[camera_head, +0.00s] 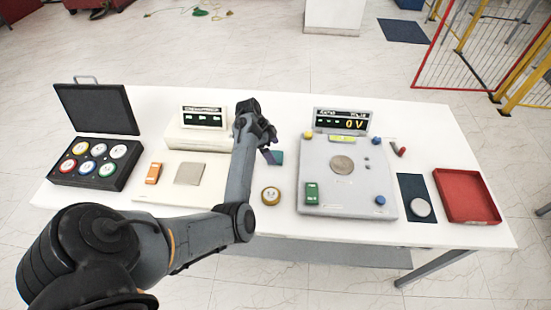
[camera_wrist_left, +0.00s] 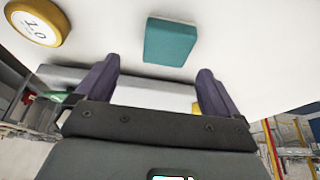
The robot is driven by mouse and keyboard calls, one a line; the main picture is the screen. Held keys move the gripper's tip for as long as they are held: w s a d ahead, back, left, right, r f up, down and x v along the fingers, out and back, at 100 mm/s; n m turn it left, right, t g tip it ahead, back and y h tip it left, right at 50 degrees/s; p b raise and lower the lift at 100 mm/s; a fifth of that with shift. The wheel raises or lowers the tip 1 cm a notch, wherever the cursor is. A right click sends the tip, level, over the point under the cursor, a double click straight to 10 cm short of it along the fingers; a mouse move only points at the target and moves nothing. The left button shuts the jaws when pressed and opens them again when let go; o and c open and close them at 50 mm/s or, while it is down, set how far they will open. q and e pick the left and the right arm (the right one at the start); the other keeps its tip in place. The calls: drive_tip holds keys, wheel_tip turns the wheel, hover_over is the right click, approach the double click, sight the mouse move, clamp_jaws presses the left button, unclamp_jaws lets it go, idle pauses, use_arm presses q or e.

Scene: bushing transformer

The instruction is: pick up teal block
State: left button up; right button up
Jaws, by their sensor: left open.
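The teal block (camera_head: 278,157) lies on the white table, just right of my left gripper (camera_head: 267,151) and partly hidden by it in the head view. In the left wrist view the teal block (camera_wrist_left: 170,42) is flat and rectangular, fully visible. It lies beyond the fingertips, roughly centred between the two purple-grey fingers of my left gripper (camera_wrist_left: 158,66). The fingers are apart and nothing is between them. My right gripper is in neither view.
A grey device (camera_head: 342,205) with a display stands to the right. A white display box (camera_head: 205,115) stands left. A black case (camera_head: 97,163) and red tray (camera_head: 466,197) flank the table.

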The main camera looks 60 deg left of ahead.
sight(279, 156)
use_arm(q)
drive_tip(key=x, duration=0.3)
drive_tip(key=shift+w+a+f, duration=0.15)
drive_tip(key=shift+w+f, duration=0.4)
drive_tip(key=shift+f, duration=0.5)
drive_tip(key=c, duration=1.2)
drive_tip(key=shift+o, duration=0.2)
drive_tip(key=shift+r, duration=0.15)
drive_tip(key=shift+r, duration=0.45)
drive_tip(key=r, duration=0.1)
drive_tip(key=d+r, duration=0.1)
drive_tip(key=r, duration=0.1)
drive_tip(key=shift+r, duration=0.2)
drive_tip(key=s+d+r, duration=0.3)
drive_tip(key=d+r, duration=0.3)
drive_tip(key=d, duration=0.4)
drive_tip(key=shift+d+r, duration=0.25)
drive_tip(key=shift+s, duration=0.2)
